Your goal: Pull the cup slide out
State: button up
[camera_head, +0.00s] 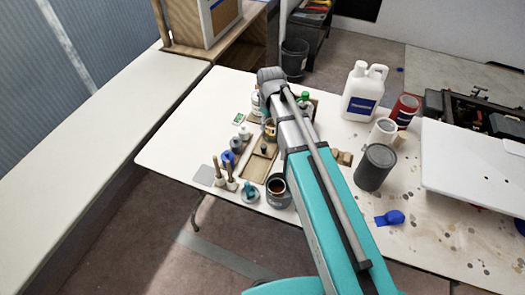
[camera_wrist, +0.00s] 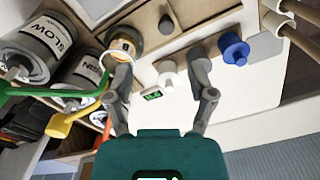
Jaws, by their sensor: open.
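A wooden tray (camera_head: 251,178) lies on the white table, with a small dark knob (camera_head: 264,148) standing on it. The knob (camera_wrist: 166,22) also shows at the top of the wrist view, on a light wooden piece that may be the cup slide. A cup with brown contents (camera_wrist: 124,40) stands on the wood beside the left finger. My gripper (camera_wrist: 160,72) is open and empty, above a white-topped bottle (camera_wrist: 168,75) and a small green-display device (camera_wrist: 152,95). I cannot tell its height. My arm hides part of the tray in the head view.
A blue-topped container (camera_wrist: 234,49) and a grey one stand near the right finger. Cans (camera_wrist: 38,48) and green and yellow handles crowd the left. Brushes (camera_head: 231,175) and an open can (camera_head: 278,190) stand near the front edge. The left table corner (camera_head: 160,148) is clear.

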aim_at(264, 146)
jog(key=shift+w+a+f+n, duration=0.2)
jog(key=shift+a+n, duration=0.05)
jog(key=shift+a, duration=0.25)
jog(key=shift+w+a+f+n, duration=0.15)
jog(key=shift+w+a+n, duration=0.1)
jog(key=shift+a, duration=0.25)
jog(key=shift+f, duration=0.1)
notch_tip(264, 146, down, 14)
jog(key=b, duration=1.4)
jog(key=shift+r, duration=0.2)
jog(key=shift+c, duration=0.2)
jog(key=shift+s, duration=0.1)
grip_shut()
